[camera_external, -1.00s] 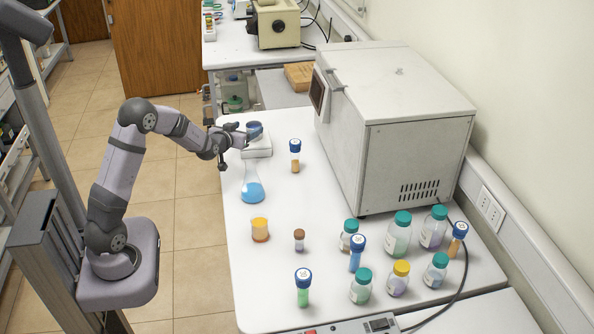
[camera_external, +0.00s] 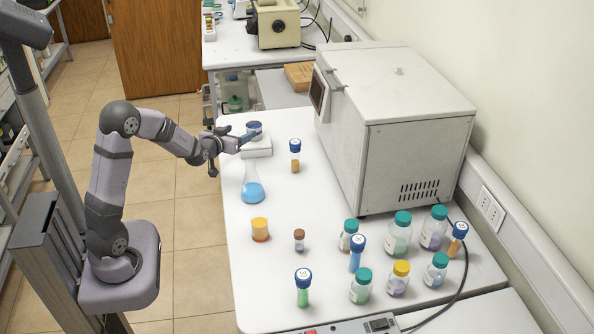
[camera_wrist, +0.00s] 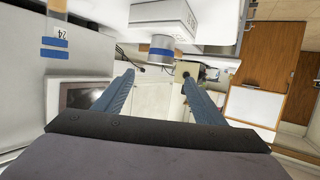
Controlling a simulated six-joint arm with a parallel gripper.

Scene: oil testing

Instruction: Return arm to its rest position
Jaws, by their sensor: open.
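My gripper (camera_external: 243,138) is at the table's left edge in the external view, beside a small blue-and-grey container (camera_external: 254,127) that stands on a white scale-like block (camera_external: 257,148). In the wrist view my gripper (camera_wrist: 158,95) has its two blue fingers spread wide with nothing between them. The container also shows in the wrist view (camera_wrist: 161,52), beyond the fingertips and apart from them. My arm is bent at the elbow and reaches out to the right from its base.
A flask of blue liquid (camera_external: 252,187) and an orange tube with a blue cap (camera_external: 295,157) stand near the block. A large white oven (camera_external: 405,130) fills the table's right side. Several bottles, such as a yellow-capped one (camera_external: 398,280), stand in front. Floor left of the table is free.

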